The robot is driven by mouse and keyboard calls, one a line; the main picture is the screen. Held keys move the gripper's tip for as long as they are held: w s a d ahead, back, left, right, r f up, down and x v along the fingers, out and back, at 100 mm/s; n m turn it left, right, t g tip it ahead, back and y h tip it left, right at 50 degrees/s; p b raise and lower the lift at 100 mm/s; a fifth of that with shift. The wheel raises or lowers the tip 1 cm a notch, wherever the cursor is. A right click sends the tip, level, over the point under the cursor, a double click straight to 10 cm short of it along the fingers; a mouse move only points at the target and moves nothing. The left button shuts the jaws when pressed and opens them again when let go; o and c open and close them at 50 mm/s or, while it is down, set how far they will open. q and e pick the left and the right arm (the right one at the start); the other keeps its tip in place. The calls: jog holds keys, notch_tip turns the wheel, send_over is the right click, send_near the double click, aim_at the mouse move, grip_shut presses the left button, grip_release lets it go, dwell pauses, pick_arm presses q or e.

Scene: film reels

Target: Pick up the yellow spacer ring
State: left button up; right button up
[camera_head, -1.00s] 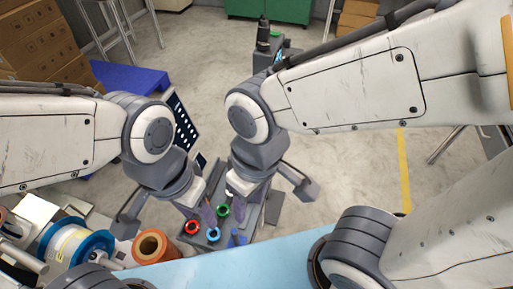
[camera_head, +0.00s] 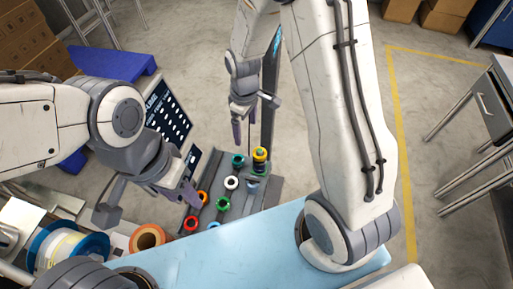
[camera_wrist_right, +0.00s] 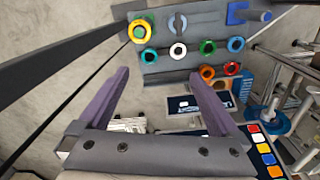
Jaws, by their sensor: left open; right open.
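The yellow spacer ring (camera_head: 260,153) sits at the top of a short upright stack near the back right of the grey tray (camera_head: 270,190). It also shows in the right wrist view (camera_wrist_right: 138,32), at the upper left, ahead of the fingers. My right gripper (camera_head: 244,128) is open and empty, above and behind the tray, apart from the ring. Its two purple fingers (camera_wrist_right: 158,74) are spread wide in the wrist view. My left gripper (camera_head: 184,194) is open over the tray's left side, near the orange ring (camera_head: 203,196).
Several other rings lie on the tray, including a white one (camera_head: 231,183), a red one (camera_head: 191,223) and a green one (camera_head: 223,203). A blue-rimmed spool (camera_head: 65,250) and an orange spool (camera_head: 147,238) stand at the left. The pale blue surface (camera_head: 240,245) in front is bare.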

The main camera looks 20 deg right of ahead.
send_over(259, 149)
notch_tip(259, 149, down, 6)
jog(key=f, duration=0.1)
notch_tip(259, 149, down, 4)
jog(key=shift+w+d+f, duration=0.15)
jog(key=shift+s+a+f, duration=0.1)
jog(key=shift+s+f, duration=0.05)
jog(key=shift+f, duration=1.35)
jog(key=shift+s+a+f, duration=0.1)
jog(key=shift+f, duration=1.4)
jog(key=c, duration=1.5)
jog(key=shift+r, duration=0.15)
